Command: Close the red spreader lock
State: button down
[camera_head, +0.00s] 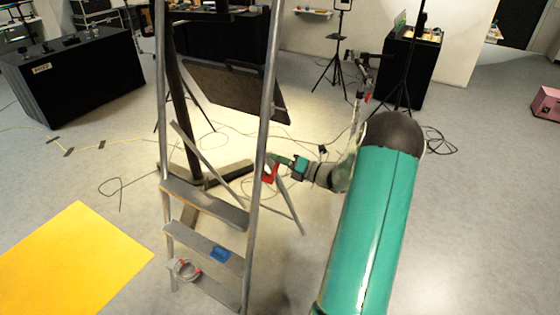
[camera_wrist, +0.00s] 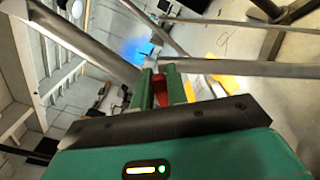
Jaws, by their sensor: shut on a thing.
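The red spreader lock (camera_head: 270,173) is at the right rail of the stepladder (camera_head: 264,100), above its steps. My gripper (camera_head: 279,160) reaches it from the right, with its green fingers against it. In the wrist view the red spreader lock (camera_wrist: 160,92) shows between the two green fingers of my gripper (camera_wrist: 162,80), which are shut on it. The fingers hide part of the lock, and I cannot tell how far it is turned. A thin spreader bar (camera_head: 285,205) slants down near the rail.
A yellow mat (camera_head: 75,265) is at the lower left. Black tables and tripods stand behind, and cables cross the floor. The floor at right is mostly clear.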

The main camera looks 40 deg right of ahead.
aim_at(273, 164)
jog(key=shift+w+d+f+m, duration=0.1)
jog(key=shift+d+f+m, duration=0.2)
jog(key=shift+f+m, duration=0.8)
jog(key=shift+w+d+f+m, duration=0.1)
jog(key=shift+d+f+m, duration=0.3)
jog(key=shift+m, duration=1.15)
jog(key=shift+w+d+f+m, duration=0.1)
jog(key=shift+d+f+m, duration=0.05)
jog(key=shift+f+m, duration=1)
jog(key=shift+r, duration=0.15)
jog(key=c, duration=1.4)
grip_release()
jog(key=v, duration=1.4)
jog(key=shift+a, duration=0.1)
